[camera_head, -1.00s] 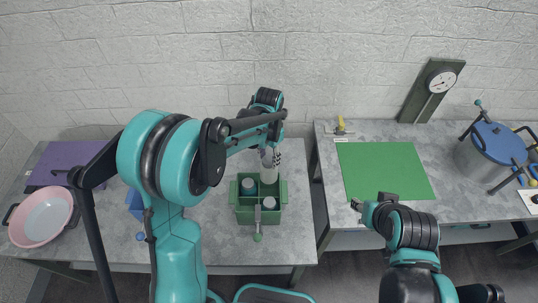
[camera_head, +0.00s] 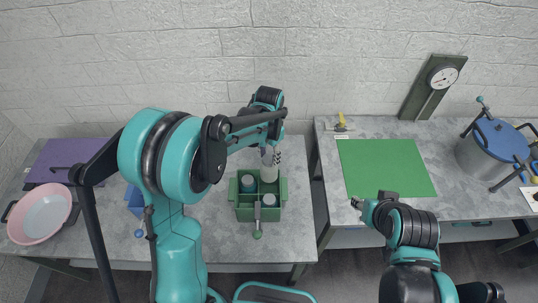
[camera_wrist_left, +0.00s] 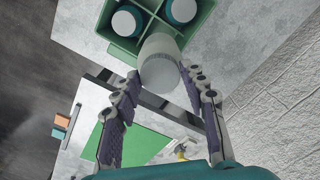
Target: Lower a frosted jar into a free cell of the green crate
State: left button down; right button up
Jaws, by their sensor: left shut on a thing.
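The frosted jar (camera_head: 268,173) is pale and upright between the fingers of my left gripper (camera_head: 270,157). In the left wrist view, my left gripper (camera_wrist_left: 161,72) is shut on the jar (camera_wrist_left: 160,62), with one finger on each side. The green crate (camera_head: 245,215) stands on the left table, and the jar is over its back right part. Two lidded jars stand in crate cells, one at back left (camera_head: 248,184) and one at front right (camera_head: 269,201). The front left cell looks empty. Whether the held jar's base is inside a cell is hidden. My right gripper (camera_head: 357,203) is small, near the green mat.
A pink bowl (camera_head: 42,213) and purple mat (camera_head: 68,157) lie at left. A blue box (camera_head: 134,201) is partly behind my left arm. A gap separates the tables.

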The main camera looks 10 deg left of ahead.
pick_arm(q)
jog(key=shift+f, duration=0.2)
jog(key=shift+f+b, duration=5.7)
jog(key=shift+f, duration=1.05)
jog(key=c, duration=0.8)
grip_release()
jog(key=shift+o, duration=0.2)
jog(key=shift+r+p, duration=5.9)
jog(key=shift+r, duration=3.25)
